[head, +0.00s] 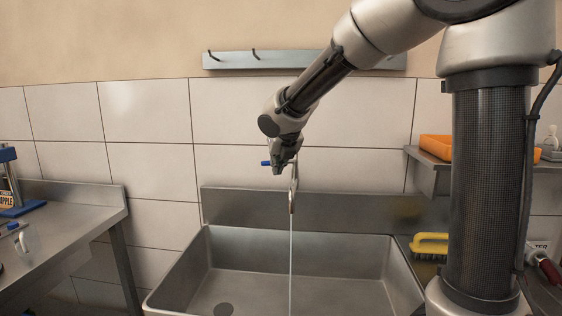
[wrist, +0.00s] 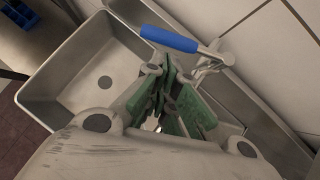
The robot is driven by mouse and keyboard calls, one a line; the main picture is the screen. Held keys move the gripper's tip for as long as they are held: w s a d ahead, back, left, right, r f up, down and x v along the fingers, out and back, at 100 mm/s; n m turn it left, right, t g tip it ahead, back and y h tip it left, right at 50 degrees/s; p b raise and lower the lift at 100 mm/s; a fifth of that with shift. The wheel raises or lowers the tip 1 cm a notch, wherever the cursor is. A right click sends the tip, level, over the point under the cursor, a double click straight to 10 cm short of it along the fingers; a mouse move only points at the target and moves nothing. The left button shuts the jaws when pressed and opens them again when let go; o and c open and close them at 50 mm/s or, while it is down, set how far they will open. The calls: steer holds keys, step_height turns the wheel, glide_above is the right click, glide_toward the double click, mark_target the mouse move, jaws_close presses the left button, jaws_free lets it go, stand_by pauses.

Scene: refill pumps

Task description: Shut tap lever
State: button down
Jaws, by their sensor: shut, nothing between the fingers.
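The tap lever has a blue handle (wrist: 169,38) and shows near the top of the wrist view, beyond my fingertips. In the head view a small blue end of the lever (head: 265,163) sticks out to the left of my gripper (head: 279,168). The tap spout (head: 292,197) curves down over the sink, and a thin stream of water (head: 291,255) runs from it. My gripper is shut and empty, with its green-padded fingers (wrist: 165,92) together close beside the lever. I cannot tell whether they touch it. My gripper hides part of the tap body in the head view.
The steel sink (head: 226,248) lies below the tap, with a dark drain (head: 224,309). A yellow brush (head: 430,244) rests to its right, below a wall shelf (head: 432,157) with an orange tray (head: 436,147). A steel bench (head: 75,235) stands at left. A hook rail (head: 285,60) is above.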

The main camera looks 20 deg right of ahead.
mark_target(268, 161)
steer(key=shift+w+f, duration=0.1)
steer(key=shift+w, duration=0.35)
steer(key=shift+a, duration=0.1)
steer(key=shift+w+a+m+h, duration=0.2)
steer(key=shift+w+m+h, duration=0.1)
steer(key=shift+w+m, duration=0.25)
steer(key=shift+w+a+m+h, duration=0.3)
steer(key=shift+w+m, duration=0.1)
steer(key=shift+w, duration=0.35)
steer(key=shift+w+a+m+h, duration=0.15)
steer(key=shift+w+m+h, duration=0.15)
steer(key=shift+w+m, duration=0.25)
steer(key=shift+w, duration=0.1)
